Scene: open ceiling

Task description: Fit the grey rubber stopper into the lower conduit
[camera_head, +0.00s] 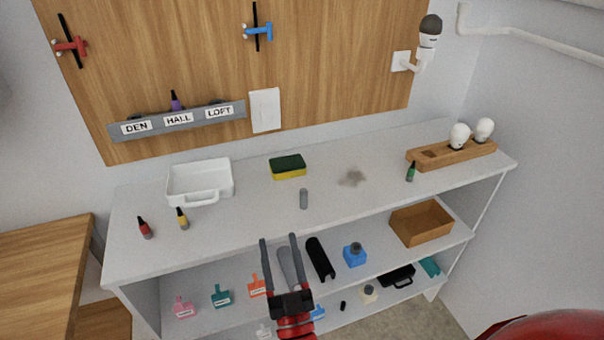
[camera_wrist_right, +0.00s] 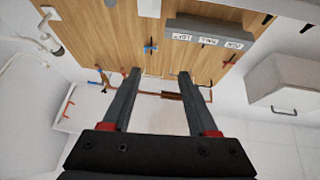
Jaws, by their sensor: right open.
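A small grey cylinder (camera_head: 304,198), which looks like the rubber stopper, stands on the white top shelf in the head view. My right gripper (camera_head: 280,238) is open in front of the shelf unit, nearer to me than the cylinder and apart from it. Its open fingers also show in the right wrist view (camera_wrist_right: 157,75), with nothing between them. White pipes run along the wall at the upper right, one bending at a corner (camera_head: 520,38); I cannot tell which is the lower conduit, and no open end is clear. My left gripper is out of view.
The top shelf (camera_head: 250,225) also holds a white tray (camera_head: 200,198), small bottles, a sponge (camera_head: 288,167) and a wooden block with bulbs (camera_head: 450,155). Lower shelves hold bottles and a brown box (camera_head: 421,223). A lamp (camera_head: 429,35) juts from the wooden wall panel.

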